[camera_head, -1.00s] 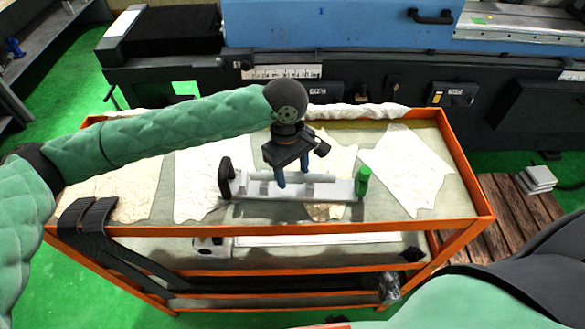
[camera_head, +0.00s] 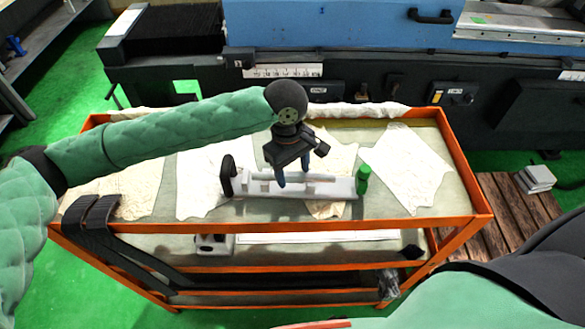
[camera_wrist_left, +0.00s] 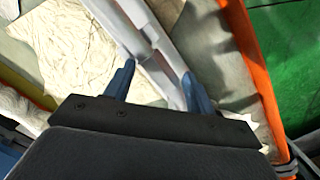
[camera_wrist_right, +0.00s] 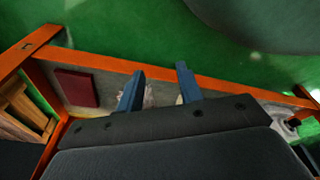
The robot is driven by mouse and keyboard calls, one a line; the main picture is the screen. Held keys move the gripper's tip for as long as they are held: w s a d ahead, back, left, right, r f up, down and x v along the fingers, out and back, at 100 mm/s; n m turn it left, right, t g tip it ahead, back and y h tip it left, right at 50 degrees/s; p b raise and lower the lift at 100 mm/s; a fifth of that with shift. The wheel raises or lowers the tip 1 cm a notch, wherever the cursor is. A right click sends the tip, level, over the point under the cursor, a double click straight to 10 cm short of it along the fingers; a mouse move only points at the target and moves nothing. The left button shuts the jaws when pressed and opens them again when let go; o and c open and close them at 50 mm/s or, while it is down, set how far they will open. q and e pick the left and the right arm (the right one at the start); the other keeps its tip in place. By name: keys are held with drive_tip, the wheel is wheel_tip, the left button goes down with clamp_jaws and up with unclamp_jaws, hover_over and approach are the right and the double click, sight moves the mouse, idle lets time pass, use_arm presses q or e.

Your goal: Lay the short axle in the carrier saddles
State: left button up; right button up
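The carrier (camera_head: 340,189) is a long pale grey block lying lengthwise on the cart's top, with a black upright handle (camera_head: 228,176) at its left end and a green grip (camera_head: 363,179) at its right. A pale bar (camera_head: 318,177) runs along it; I cannot tell for certain whether this is the short axle or part of the carrier. My left gripper (camera_head: 293,172) points down over the carrier's middle. In the left wrist view, its blue fingers (camera_wrist_left: 158,88) are apart, on either side of the pale part. My right gripper (camera_wrist_right: 160,88) is open, with nothing clearly held.
The orange-framed cart (camera_head: 455,160) carries several creased pale sheets (camera_head: 405,165) on top. A white, box-like part (camera_head: 212,243) sits on its lower shelf. The blue and black grinder (camera_head: 340,30) stands behind. A wooden pallet (camera_head: 510,215) with a grey stack (camera_head: 536,178) is at right.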

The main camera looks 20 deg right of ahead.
use_arm(q)
drive_tip(key=shift+o, duration=0.5)
drive_tip(key=shift+s+a+f, duration=0.15)
drive_tip(key=shift+f, duration=0.3)
drive_tip(key=shift+s+a+f, duration=0.15)
drive_tip(key=shift+f, duration=0.3)
drive_tip(key=shift+d, duration=0.1)
use_arm(e)
drive_tip(key=shift+a+f, duration=0.15)
drive_tip(key=shift+a, duration=0.25)
drive_tip(key=shift+d, duration=0.1)
use_arm(q)
drive_tip(key=shift+w+r+b, duration=0.1)
drive_tip(key=shift+r+b, duration=0.1)
drive_tip(key=shift+b, duration=0.2)
drive_tip(key=r, duration=0.1)
drive_tip(key=r+b, duration=0.1)
drive_tip(key=w+d+r, duration=0.1)
drive_tip(key=shift+r, duration=0.3)
wheel_tip(320, 180, up, 10)
drive_tip(key=a+b, duration=0.1)
drive_tip(key=b, duration=0.1)
drive_tip(key=shift+w+b, duration=0.35)
drive_tip(key=shift+w, duration=0.05)
use_arm(e)
drive_tip(key=w+a+r, duration=0.3)
drive_tip(key=w+r, duration=0.2)
drive_tip(key=r, duration=0.3)
drive_tip(key=shift+a+r, duration=0.2)
drive_tip(key=shift+a, duration=0.05)
